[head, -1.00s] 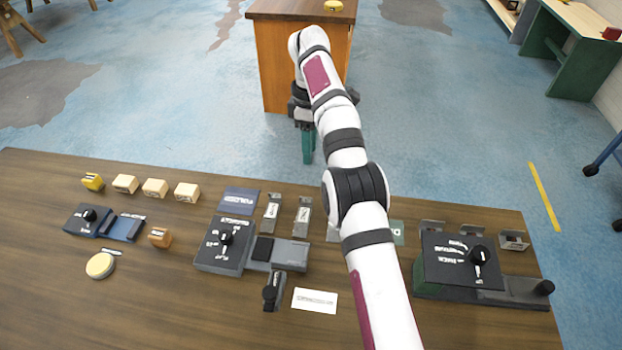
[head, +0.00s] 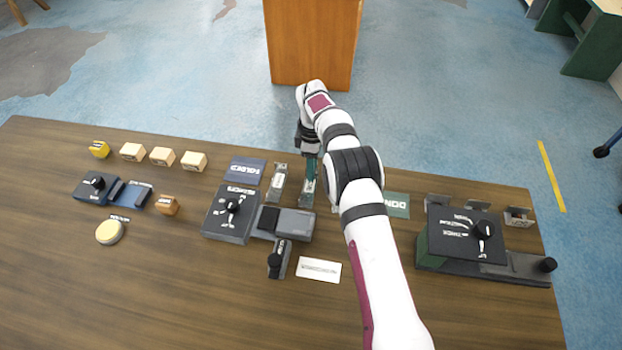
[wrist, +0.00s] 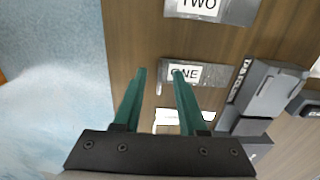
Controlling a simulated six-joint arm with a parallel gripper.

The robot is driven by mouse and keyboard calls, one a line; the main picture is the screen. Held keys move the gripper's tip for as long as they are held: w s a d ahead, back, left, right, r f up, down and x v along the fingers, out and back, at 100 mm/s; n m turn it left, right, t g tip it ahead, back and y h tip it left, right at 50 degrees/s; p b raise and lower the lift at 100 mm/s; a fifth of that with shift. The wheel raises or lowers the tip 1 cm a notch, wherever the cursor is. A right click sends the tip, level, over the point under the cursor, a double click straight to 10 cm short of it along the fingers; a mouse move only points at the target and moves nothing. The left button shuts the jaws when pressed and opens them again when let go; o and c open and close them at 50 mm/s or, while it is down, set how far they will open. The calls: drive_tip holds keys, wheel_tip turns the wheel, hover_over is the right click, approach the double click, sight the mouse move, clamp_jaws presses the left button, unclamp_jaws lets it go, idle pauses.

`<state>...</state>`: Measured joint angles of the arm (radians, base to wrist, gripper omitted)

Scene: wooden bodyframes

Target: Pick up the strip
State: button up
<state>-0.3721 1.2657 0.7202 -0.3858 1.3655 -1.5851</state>
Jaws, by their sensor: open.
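Several small metal strips with white labels lie near the far edge of the table. Another pale-labelled piece (wrist: 172,116) shows partly behind my right finger. In the head view two strips show, one on the left (head: 278,182) and one on the right (head: 308,187). My gripper (wrist: 158,74) is open and empty, its green fingers pointing down at the right one in the head view (head: 311,180). My arm hides things behind it.
A dark block with a knob (head: 230,212) and a grey block (head: 295,224) stand nearer me. A blue FOLDED panel (head: 246,171) lies left, a green panel (head: 397,205) right. A larger knob box (head: 463,236) stands right.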

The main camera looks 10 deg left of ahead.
clamp_jaws()
drive_tip(key=shift+r, duration=0.1)
idle(0.4)
